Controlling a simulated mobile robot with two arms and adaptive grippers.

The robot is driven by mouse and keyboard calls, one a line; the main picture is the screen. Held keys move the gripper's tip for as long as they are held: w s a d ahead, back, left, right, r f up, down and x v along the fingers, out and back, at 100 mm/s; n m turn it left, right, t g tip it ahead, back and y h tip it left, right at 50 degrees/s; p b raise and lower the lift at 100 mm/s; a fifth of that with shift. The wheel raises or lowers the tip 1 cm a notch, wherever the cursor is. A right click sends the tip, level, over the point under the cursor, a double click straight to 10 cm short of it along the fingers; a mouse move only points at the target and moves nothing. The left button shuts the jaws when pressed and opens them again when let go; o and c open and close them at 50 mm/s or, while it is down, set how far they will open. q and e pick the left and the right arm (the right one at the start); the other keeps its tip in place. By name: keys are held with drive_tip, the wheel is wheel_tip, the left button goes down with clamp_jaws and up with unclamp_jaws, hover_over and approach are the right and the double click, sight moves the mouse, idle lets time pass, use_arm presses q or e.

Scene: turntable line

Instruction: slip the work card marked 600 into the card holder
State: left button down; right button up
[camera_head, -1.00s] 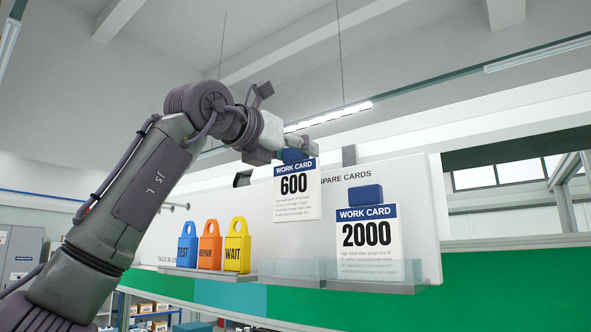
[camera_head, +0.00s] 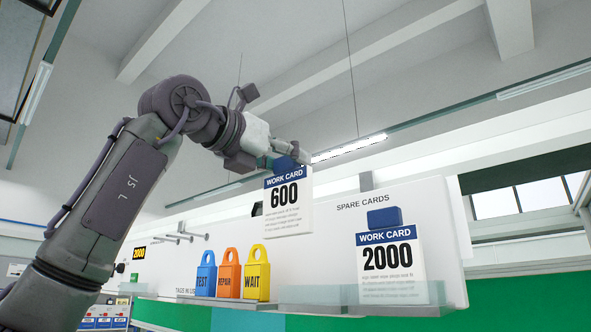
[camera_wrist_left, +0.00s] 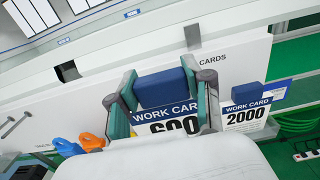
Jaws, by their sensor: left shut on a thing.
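The work card marked 600 (camera_head: 288,205) hangs from my left gripper (camera_head: 287,160), which is shut on the card's blue grip block. The card is nearly upright, slightly tilted, and clear of the ledge below. In the left wrist view the blue block (camera_wrist_left: 166,88) sits between the two fingers of the gripper (camera_wrist_left: 163,92), with the lower part of the card hidden. The card marked 2000 (camera_head: 390,265) stands in a clear holder (camera_head: 400,292) under the words SPARE CARDS. The clear pocket to its left (camera_head: 315,294) is empty. My right gripper is not in view.
Blue TEST (camera_head: 206,279), orange REPAIR (camera_head: 229,280) and yellow WAIT (camera_head: 256,277) tags stand on the ledge left of the pockets. Pegs (camera_head: 180,236) stick out from the white board (camera_head: 330,240) above the tags. The space around the raised card looks clear.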

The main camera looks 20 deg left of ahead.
use_arm(q)
drive_tip(key=shift+b+v, duration=0.45)
drive_tip(key=shift+v, duration=1.3)
drive_tip(key=b+v, duration=0.1)
drive_tip(key=v, duration=0.4)
drive_tip(key=shift+s, duration=0.2)
drive_tip(key=shift+w, duration=0.1)
